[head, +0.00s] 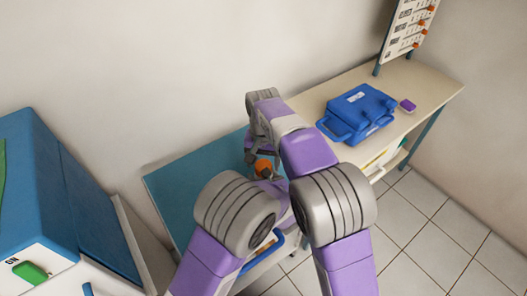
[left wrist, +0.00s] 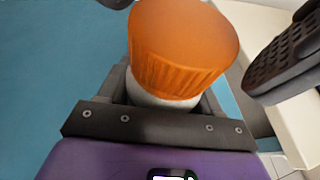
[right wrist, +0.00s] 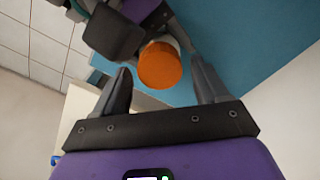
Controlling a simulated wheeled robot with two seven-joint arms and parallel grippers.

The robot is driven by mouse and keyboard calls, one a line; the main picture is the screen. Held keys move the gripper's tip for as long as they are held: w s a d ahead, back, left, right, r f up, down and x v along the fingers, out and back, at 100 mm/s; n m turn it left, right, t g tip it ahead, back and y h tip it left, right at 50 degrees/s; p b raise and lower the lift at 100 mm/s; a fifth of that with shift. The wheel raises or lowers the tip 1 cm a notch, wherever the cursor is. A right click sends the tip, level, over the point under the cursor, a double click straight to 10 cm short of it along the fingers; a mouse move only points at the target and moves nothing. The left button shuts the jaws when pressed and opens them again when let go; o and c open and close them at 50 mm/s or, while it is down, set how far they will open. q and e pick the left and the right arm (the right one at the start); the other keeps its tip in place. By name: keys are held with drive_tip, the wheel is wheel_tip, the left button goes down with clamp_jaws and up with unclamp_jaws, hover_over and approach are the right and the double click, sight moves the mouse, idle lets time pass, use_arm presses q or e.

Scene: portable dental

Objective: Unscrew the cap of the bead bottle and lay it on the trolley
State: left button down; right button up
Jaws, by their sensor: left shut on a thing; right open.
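The bead bottle has a ribbed orange cap (head: 263,166), which is on the bottle. In the left wrist view the cap (left wrist: 182,45) sits above a strip of white bottle body (left wrist: 160,99); the rest of the body is hidden. My left gripper (left wrist: 166,92) is shut on the bottle below the cap. My right gripper (right wrist: 160,64) is open, its fingers on either side of the cap (right wrist: 160,66); I cannot tell whether they touch it. A teal top (head: 178,180) lies below and around the bottle; I cannot tell for certain that it is the trolley.
A blue case (head: 357,112) and a small purple item (head: 407,105) stand on the beige bench (head: 432,83) to the right. A board with orange knobs (head: 408,28) stands behind. A blue and white cabinet (head: 60,200) is at the left. The teal top's left part looks clear.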

drive_tip(key=shift+f, duration=0.55)
drive_tip(key=c, duration=1.1)
drive_tip(key=shift+n, duration=1.4)
drive_tip(key=shift+r, duration=0.3)
drive_tip(key=shift+r, duration=0.85)
